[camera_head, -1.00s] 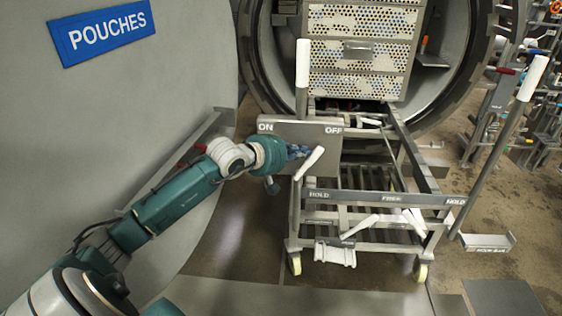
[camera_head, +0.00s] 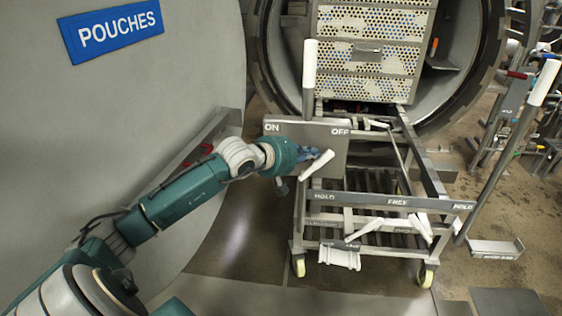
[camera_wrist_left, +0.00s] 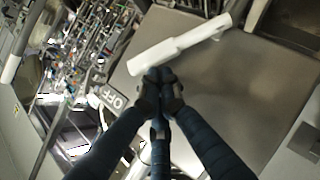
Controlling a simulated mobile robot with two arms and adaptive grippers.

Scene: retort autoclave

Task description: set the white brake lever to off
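The white brake lever (camera_head: 317,165) is on the grey plate (camera_head: 330,148) marked ON at left and OFF at right, on the front of the trolley. It slants with its upper end to the right, below the OFF marking. My left gripper (camera_head: 308,153) is in front of the plate, just left of the lever's upper part. In the left wrist view the lever (camera_wrist_left: 180,46) lies across just beyond the fingertips (camera_wrist_left: 160,80), which are together and appear to touch its edge. The lever is not seen between them. My right gripper is not in view.
The trolley (camera_head: 335,194) has HOLD and FREE markings and more white handles (camera_head: 365,229) lower down. Tall white-gripped levers stand at left (camera_head: 309,65) and right (camera_head: 545,82). The open round vessel with perforated trays (camera_head: 365,60) is behind. A POUCHES sign (camera_head: 112,32) hangs at left.

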